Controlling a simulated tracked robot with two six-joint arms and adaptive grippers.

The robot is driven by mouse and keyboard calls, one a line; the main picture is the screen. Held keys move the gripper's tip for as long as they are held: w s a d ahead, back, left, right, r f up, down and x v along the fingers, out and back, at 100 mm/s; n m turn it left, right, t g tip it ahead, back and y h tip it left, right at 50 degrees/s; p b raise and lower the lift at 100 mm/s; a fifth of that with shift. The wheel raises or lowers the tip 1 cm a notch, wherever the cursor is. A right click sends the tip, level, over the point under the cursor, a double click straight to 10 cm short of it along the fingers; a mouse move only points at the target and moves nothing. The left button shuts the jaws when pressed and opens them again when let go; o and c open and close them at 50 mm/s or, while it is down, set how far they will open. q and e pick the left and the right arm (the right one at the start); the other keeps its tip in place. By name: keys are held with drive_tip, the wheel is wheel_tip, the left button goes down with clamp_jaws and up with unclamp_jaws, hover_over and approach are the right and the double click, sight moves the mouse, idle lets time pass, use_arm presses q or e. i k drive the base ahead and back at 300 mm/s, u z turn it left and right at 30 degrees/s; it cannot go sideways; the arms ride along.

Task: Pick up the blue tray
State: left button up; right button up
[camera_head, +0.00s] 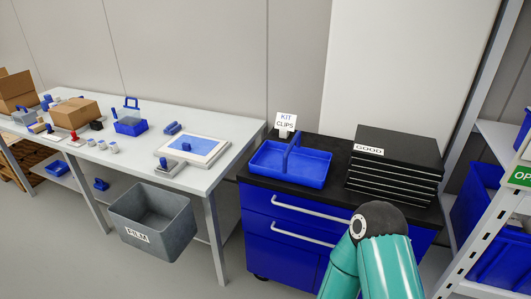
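A blue tray (262,163) with a raised blue divider across its middle sits on the black top (333,188) of a blue drawer cabinet (285,228). A white sign reading "KIT CLIPS" (286,121) stands just behind it. The tray looks empty. A teal arm link of mine with a dark joint rises at the bottom right, in front of the cabinet. Neither of my grippers shows in the head view.
A black stack of trays marked "GOOD" (395,150) stands right of the blue tray. A white table (215,125) with boxes and small parts is at left, with a grey bin marked "FILM" (155,215) below it. A white-framed rack (490,215) stands at right.

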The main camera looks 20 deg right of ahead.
sight(298, 164)
drive_tip(key=z, duration=0.05)
drive_tip(key=i, duration=0.9)
drive_tip(key=z, duration=0.5)
